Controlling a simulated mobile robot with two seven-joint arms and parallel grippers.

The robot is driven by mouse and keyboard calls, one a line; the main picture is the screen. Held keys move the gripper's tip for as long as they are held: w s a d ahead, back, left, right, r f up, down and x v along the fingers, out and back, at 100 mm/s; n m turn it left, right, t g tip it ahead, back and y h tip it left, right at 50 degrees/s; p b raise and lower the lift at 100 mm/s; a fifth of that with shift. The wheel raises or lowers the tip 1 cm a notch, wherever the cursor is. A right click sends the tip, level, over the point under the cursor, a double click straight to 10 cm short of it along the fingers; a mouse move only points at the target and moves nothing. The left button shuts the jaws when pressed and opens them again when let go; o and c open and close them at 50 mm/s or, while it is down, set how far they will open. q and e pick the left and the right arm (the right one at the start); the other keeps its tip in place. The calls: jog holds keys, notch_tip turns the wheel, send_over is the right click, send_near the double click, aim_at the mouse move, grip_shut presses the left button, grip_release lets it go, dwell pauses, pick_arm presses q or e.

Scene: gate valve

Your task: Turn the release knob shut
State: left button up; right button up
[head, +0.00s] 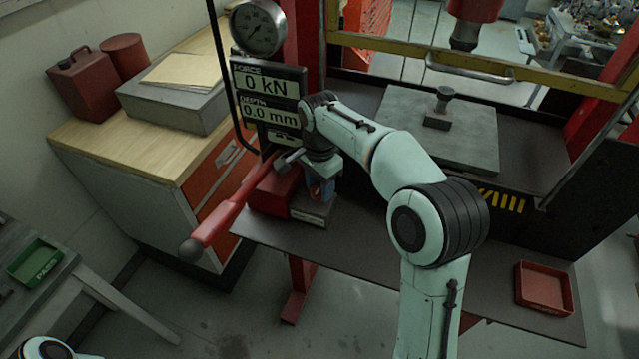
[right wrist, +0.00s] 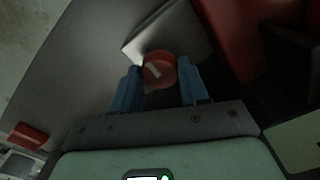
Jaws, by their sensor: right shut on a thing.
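The release knob (right wrist: 160,69) is a round red knob with a white mark on its face, in the right wrist view. My right gripper (right wrist: 157,90) has its blue fingers on either side of the knob and is shut on it. In the head view my right gripper (head: 322,190) points down at the front of the red hand pump (head: 272,192); the knob is hidden there. The pump's long red lever (head: 228,207) slants down to the left. Only a bit of my left arm shows at the bottom left; its gripper is out of view.
The display (head: 268,98) reads 0 kN and 0.0 mm, below a round gauge (head: 258,27). The press plate (head: 440,125) bears a small dark block (head: 438,121). A red tray (head: 544,288) lies at right. A wooden-topped cabinet (head: 130,146) stands at left.

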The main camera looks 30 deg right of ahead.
aim_at(319, 189)
dwell(0.5)
jog(key=o, duration=1.1)
jog(key=shift+c, duration=0.2)
notch_tip(319, 189, up, 13)
jog(key=shift+r+p, duration=0.2)
jog(key=shift+p, duration=0.1)
